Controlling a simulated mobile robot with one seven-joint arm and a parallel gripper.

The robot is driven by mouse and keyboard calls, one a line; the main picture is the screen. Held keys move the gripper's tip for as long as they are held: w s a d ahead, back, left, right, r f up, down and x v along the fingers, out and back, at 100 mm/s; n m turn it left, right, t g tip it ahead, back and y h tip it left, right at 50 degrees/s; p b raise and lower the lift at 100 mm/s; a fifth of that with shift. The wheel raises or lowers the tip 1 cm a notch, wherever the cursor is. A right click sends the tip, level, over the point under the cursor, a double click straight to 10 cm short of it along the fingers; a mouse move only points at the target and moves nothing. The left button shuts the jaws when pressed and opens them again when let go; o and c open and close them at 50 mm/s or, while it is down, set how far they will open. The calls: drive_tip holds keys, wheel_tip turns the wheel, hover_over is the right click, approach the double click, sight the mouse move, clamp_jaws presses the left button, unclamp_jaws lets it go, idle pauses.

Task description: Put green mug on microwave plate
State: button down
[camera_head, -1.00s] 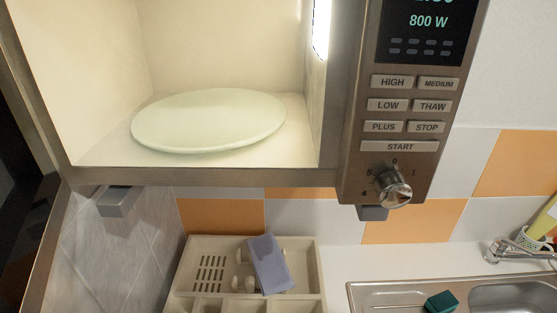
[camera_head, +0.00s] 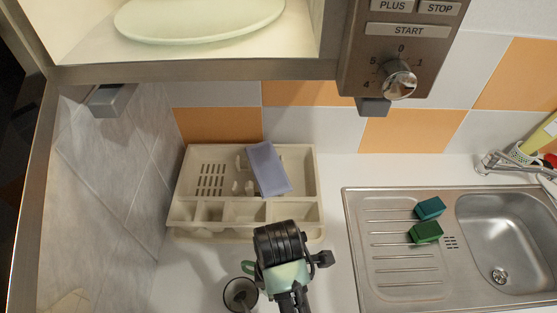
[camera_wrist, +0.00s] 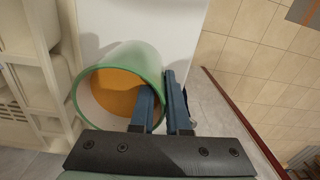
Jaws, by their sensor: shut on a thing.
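The green mug shows in the wrist view (camera_wrist: 122,62), with a green rim and an orange inside. My gripper (camera_wrist: 160,100) is shut on its wall, one finger inside the mug and one outside. In the head view my gripper (camera_head: 281,245) is above the counter, in front of the drying rack, and covers most of the mug (camera_head: 289,274). The fingertips are hidden there. The pale microwave plate (camera_head: 200,22) lies flat and empty inside the open microwave (camera_head: 200,70), above and behind my gripper. The plate's back is cut off by the picture edge.
A dark cup (camera_head: 240,294) stands close to the left of my gripper. Behind is a beige dish rack (camera_head: 190,212) with a lilac cloth-like piece (camera_head: 268,168). A steel sink (camera_head: 385,272) with two sponges (camera_head: 426,232) is at the right. The microwave's front edge overhangs the counter.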

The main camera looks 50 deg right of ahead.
wheel_tip(320, 180, up, 7)
drive_tip(key=p, duration=0.5)
drive_tip(key=shift+r+p, duration=0.2)
drive_tip(key=shift+p, duration=0.2)
